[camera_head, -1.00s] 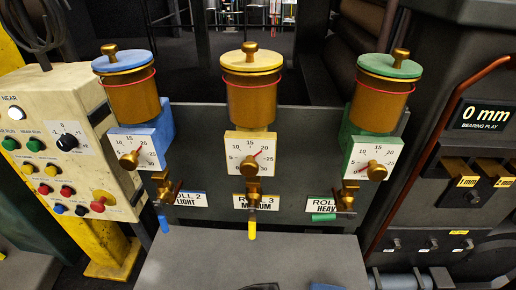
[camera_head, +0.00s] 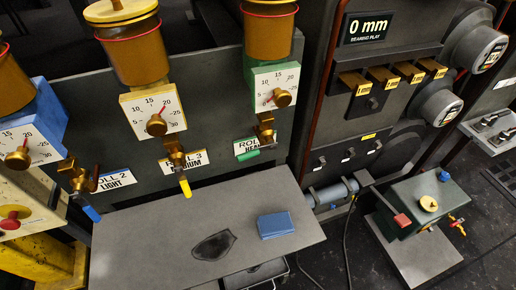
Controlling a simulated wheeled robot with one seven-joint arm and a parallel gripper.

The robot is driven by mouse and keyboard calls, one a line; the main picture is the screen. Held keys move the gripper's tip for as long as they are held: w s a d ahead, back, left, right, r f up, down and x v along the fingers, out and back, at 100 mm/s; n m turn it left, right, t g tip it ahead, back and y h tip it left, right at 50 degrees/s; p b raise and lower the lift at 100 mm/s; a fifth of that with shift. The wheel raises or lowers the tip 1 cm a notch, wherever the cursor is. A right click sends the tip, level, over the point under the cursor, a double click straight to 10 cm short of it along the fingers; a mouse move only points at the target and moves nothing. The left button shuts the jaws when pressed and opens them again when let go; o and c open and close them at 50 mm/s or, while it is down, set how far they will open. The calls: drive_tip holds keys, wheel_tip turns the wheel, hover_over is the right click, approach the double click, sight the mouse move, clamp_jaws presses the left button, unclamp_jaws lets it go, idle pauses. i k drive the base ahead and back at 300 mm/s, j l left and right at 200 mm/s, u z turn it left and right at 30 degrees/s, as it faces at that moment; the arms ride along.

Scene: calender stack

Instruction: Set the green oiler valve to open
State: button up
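The green oiler (camera_head: 275,86) stands at the right of the row of three oilers, with an amber reservoir and a white dial (camera_head: 274,92) with a brass knob. Below it is a brass valve (camera_head: 265,131). Its green handle (camera_head: 249,156) lies roughly sideways, pointing left, by the ROLL HEAVY label. The top of the green reservoir is cut off by the frame. My gripper is not in view.
A grey table (camera_head: 140,245) stands below the oilers, with a blue block (camera_head: 275,225) and a dark flat patch (camera_head: 213,245) on it. A green box (camera_head: 428,205) with a red lever stands on the right. A panel showing 0 mm (camera_head: 368,27) is at upper right.

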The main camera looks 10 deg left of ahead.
sight(272, 146)
drive_tip(key=j+u, duration=0.3)
drive_tip(key=u, duration=0.2)
drive_tip(key=i+j+u, duration=0.15)
drive_tip(key=j+u, duration=0.15)
drive_tip(key=u, duration=0.2)
